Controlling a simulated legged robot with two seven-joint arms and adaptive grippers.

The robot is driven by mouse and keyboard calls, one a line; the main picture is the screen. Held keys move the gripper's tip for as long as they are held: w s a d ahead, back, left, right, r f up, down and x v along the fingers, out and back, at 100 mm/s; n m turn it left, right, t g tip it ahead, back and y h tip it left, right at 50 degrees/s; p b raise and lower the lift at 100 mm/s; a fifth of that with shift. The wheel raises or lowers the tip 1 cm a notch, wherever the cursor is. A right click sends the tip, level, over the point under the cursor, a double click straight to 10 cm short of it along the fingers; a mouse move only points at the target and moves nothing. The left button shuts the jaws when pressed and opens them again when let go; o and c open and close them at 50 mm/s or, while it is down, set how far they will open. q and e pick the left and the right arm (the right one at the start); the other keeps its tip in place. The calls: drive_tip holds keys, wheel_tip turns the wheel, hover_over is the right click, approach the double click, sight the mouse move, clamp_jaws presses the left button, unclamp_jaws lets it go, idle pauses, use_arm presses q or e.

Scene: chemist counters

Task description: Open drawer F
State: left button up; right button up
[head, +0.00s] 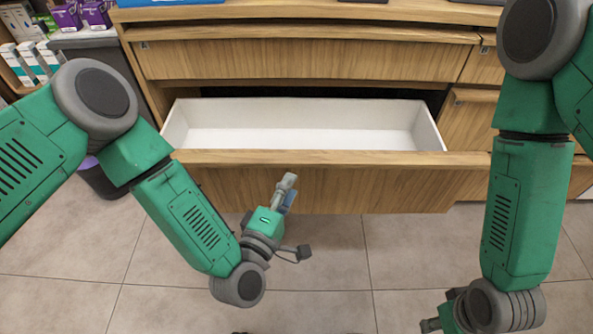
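A wide wooden drawer (330,180) in the lower part of the counter is pulled out, and its white inside (300,125) looks empty. I see no letter on it, so I cannot tell whether it is drawer F. My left gripper (296,217) is in front of the drawer's wooden face, over the floor. Its fingers are spread apart with nothing between them. I cannot tell whether it touches the face. My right gripper (432,324) is at the bottom edge of the view, mostly cut off, low over the floor and away from the drawer.
Above the open drawer is a closed wooden drawer (300,60). Closed wooden fronts (467,120) stand to the right, partly behind my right arm. Shelves with white and purple boxes (66,17) are at the upper left. A dark bin (97,180) stands at left. The tiled floor (330,270) is clear.

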use_arm(q)
drive_tip(key=v, duration=0.5)
drive_tip(key=shift+s+d, duration=0.15)
drive_tip(key=shift+d, duration=0.1)
use_arm(e)
drive_tip(key=shift+d, duration=0.15)
drive_tip(key=shift+w, duration=0.1)
drive_tip(key=shift+f, duration=0.1)
use_arm(q)
drive_tip(key=s+a+f+m+g+y+p, duration=0.1)
drive_tip(key=s+a+f+m+g+p, duration=0.2)
drive_tip(key=s+a+f+m+g, duration=0.45)
drive_tip(key=s+a+m+g+y+p, duration=0.1)
drive_tip(key=s+a+m+g+y, duration=0.2)
drive_tip(key=s+a, duration=0.3)
drive_tip(key=s+a+r+m+g+y+p, duration=0.1)
drive_tip(key=s+a+m+g+y, duration=0.2)
drive_tip(key=a, duration=0.8)
drive_tip(key=s+g, duration=0.2)
drive_tip(key=shift+s+r+p, duration=0.25)
drive_tip(key=shift+s+p, duration=0.05)
drive_tip(key=shift+s, duration=0.1)
use_arm(e)
wheel_tip(320, 180, up, 6)
drive_tip(key=shift+f, duration=0.15)
